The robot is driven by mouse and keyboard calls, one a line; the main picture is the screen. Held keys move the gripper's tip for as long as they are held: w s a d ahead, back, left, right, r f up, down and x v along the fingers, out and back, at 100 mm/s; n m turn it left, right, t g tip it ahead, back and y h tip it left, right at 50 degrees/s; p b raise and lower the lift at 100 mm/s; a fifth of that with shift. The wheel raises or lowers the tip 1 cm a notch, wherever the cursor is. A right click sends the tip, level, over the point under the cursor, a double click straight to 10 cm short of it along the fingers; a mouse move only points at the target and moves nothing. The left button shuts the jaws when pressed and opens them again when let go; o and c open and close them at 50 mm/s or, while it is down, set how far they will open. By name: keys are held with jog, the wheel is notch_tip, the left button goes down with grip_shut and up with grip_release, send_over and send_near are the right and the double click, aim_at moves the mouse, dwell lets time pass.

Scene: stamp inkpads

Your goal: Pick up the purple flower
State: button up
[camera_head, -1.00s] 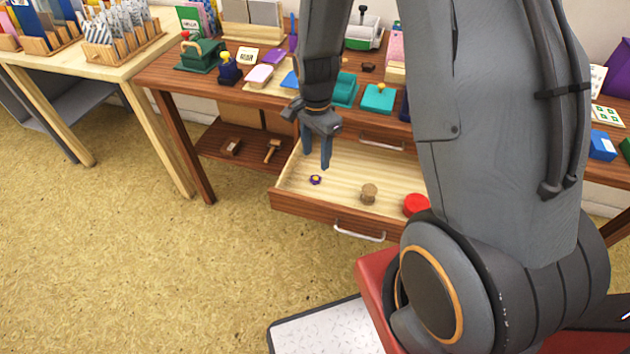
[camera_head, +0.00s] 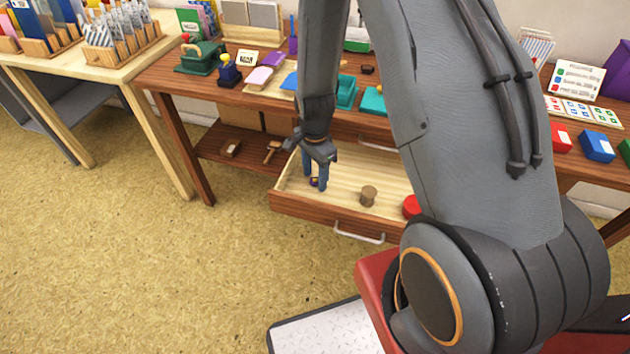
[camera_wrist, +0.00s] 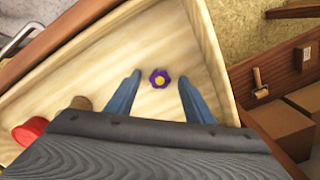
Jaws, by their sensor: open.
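The purple flower (camera_wrist: 159,78), with a yellow centre, lies on the floor of the open wooden drawer (camera_head: 337,209). In the wrist view it sits between my two blue fingertips and a little ahead of them. In the head view the flower (camera_head: 315,182) is partly hidden behind my fingers. My gripper (camera_head: 317,185) points down into the left part of the drawer, open and empty. Its fingers also show in the wrist view (camera_wrist: 158,85), one on each side of the flower, with gaps between. I cannot tell exactly how high the fingertips are above the drawer floor.
A brown cylindrical stamp (camera_head: 368,195) and a red round object (camera_head: 411,206) stand in the drawer to the right of the flower. The drawer's left wall (camera_wrist: 213,60) is close to my gripper. The tabletop above holds several inkpads and stamps.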

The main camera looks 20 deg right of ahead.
jog(key=c, duration=1.2)
